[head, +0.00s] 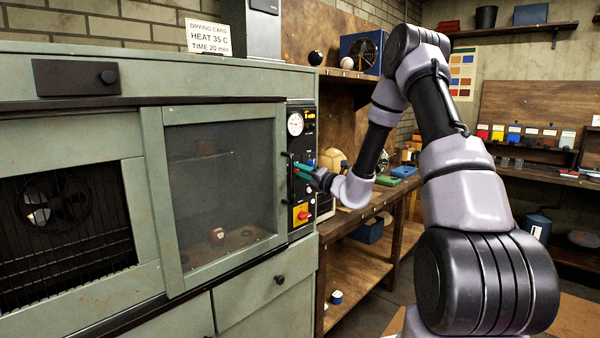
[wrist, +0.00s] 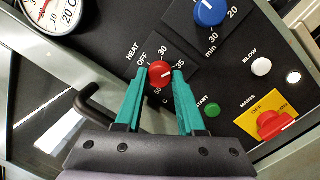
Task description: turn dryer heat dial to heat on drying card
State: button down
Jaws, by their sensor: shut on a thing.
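The drying card (head: 209,38) stands on top of the dryer (head: 150,75) and reads HEAT 35 C, TIME 20 min. In the wrist view the red heat dial (wrist: 161,72) sits on the black panel (wrist: 110,45), with OFF, 30 and 35 printed around it. A small white mark shows on the dial's right side, roughly toward 35; its exact angle is hard to tell. My gripper (wrist: 160,77) is shut on the heat dial, one teal finger on each side. In the head view my gripper (head: 301,168) reaches the panel and hides the dial.
A blue time dial (wrist: 210,12) is above right of the heat dial. A green START button (wrist: 211,110), a white BLOW button (wrist: 261,66) and the red mains switch (wrist: 272,124) are nearby. The dryer's glass door (head: 220,185) is left of the panel, its dark handle close to my gripper.

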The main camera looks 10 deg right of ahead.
jog(key=shift+m, duration=0.5)
jog(key=c, duration=0.5)
grip_release()
jog(key=shift+s+d, duration=0.1)
jog(key=v, duration=1)
jog(key=shift+s+d, duration=0.15)
jog(key=shift+s, duration=0.1)
